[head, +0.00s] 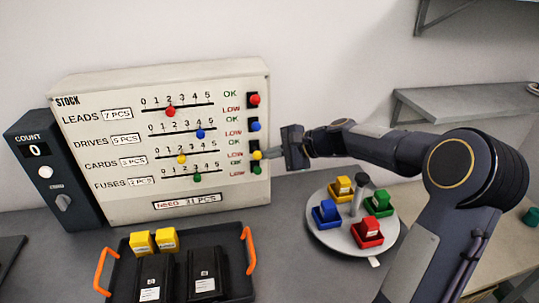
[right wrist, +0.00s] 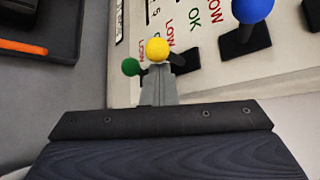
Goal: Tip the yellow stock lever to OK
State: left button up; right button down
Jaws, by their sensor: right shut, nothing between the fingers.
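The stock board (head: 130,88) stands upright at the back, with a column of colored levers on its right side. The yellow stock lever (head: 257,155) is tilted down, its knob level with the LOW mark of the cards row. In the right wrist view the yellow knob (right wrist: 157,49) lies just past the fingertips, its dark stalk running right to its slot. My right gripper (head: 270,152) is shut and empty, its tips right beside the yellow knob; I cannot tell if they touch. My left gripper is out of view.
The green lever (right wrist: 131,67) is close beside the fingertips; the blue lever (right wrist: 253,10) is farther right. A round turntable (head: 320,235) with colored blocks stands below my right arm. A black tray (head: 238,262) with orange handles lies in front of the board.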

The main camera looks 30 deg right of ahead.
jog(key=shift+r, duration=0.25)
pick_arm(q)
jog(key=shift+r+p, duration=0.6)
jog(key=shift+p, duration=0.05)
pick_arm(e)
jog(key=shift+w+a+r, duration=0.1)
jog(key=shift+r, duration=0.75)
